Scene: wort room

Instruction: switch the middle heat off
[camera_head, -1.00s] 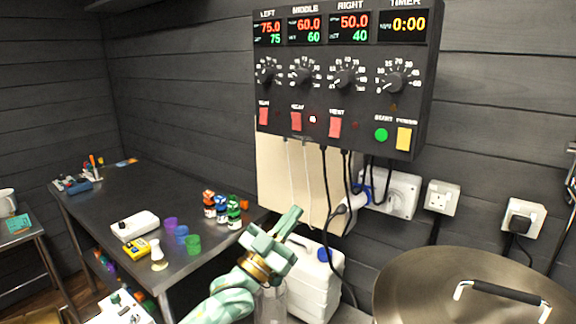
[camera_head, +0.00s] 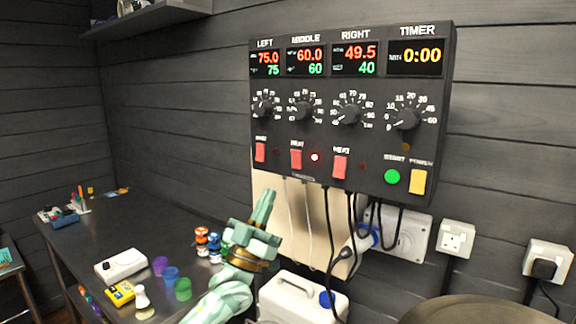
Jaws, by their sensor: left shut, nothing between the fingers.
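The black control box (camera_head: 310,178) hangs on the wall with LEFT, MIDDLE, RIGHT and TIMER columns. The middle heat switch (camera_head: 296,159) is a red rocker under the middle dial (camera_head: 304,110). A lamp (camera_head: 315,157) just right of it glows red. The middle display (camera_head: 306,61) reads 60.0 over 60. My left gripper (camera_head: 266,196) is shut and empty, pointing up, below and left of the middle switch and apart from the box in the picture. My right gripper is not in view.
The left heat switch (camera_head: 260,152) and right heat switch (camera_head: 340,167) flank the middle one. Cables hang below the box. A white canister (camera_head: 300,296) stands below. The dark table (camera_head: 95,235) at left holds several small items.

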